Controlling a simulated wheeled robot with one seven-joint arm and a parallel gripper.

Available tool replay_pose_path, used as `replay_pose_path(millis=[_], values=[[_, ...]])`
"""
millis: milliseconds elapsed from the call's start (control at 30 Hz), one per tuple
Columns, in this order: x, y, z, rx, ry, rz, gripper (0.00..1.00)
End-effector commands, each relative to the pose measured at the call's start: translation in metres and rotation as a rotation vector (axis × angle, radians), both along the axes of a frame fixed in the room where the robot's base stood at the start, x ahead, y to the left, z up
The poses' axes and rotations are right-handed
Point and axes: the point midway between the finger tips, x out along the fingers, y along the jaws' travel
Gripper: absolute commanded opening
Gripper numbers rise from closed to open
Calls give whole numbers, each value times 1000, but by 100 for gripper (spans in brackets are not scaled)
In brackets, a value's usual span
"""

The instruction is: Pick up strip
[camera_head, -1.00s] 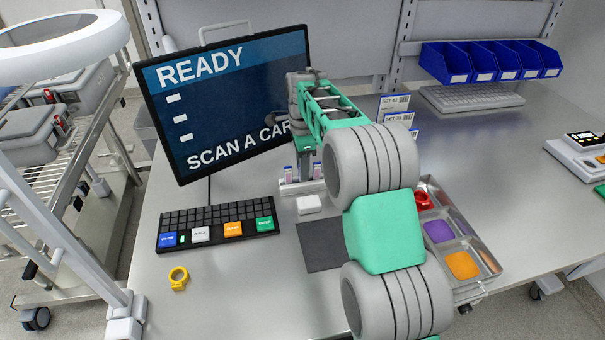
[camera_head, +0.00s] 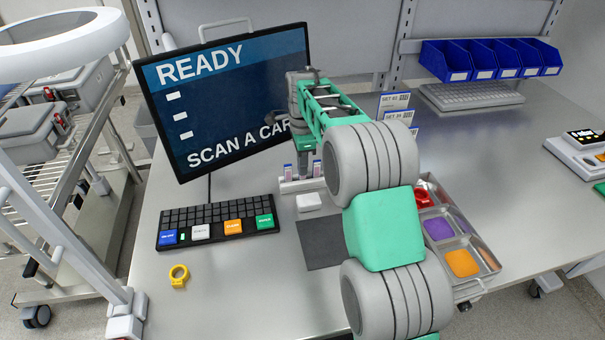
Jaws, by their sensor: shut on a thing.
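Narrow white strips with coloured tops stand in a small white rack (camera_head: 302,185) in front of the monitor. One strip (camera_head: 287,171) shows left of my gripper and another strip (camera_head: 317,168) shows right of it. My gripper (camera_head: 304,172) points down at the middle of the rack, between these two. It is shut on a strip there, which the fingers and arm mostly hide. I cannot tell whether that strip is clear of the rack.
A monitor (camera_head: 225,95) reading READY stands close behind. A keyboard (camera_head: 218,221), a small white block (camera_head: 309,202), a yellow ring (camera_head: 179,276) and a dark mat (camera_head: 320,243) lie in front. A compartment tray (camera_head: 487,258) is at right.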

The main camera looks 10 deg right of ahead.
Motion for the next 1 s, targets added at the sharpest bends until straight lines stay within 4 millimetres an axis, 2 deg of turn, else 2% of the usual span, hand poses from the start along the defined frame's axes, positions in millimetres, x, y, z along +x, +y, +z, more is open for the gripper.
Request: replay_pose_path(millis=[333, 467, 533, 767, 900, 1000], values=[[0, 0, 5, 0, -1, 0, 0], [1, 0, 20, 0, -4, 0, 0], [-1, -1, 34, 0, -6, -1, 0], [-49, -16, 91, 0, -8, -2, 0], [-92, -28, 107, 0, -3, -2, 0], [-113, -35, 118, 0, -3, -1, 0]])
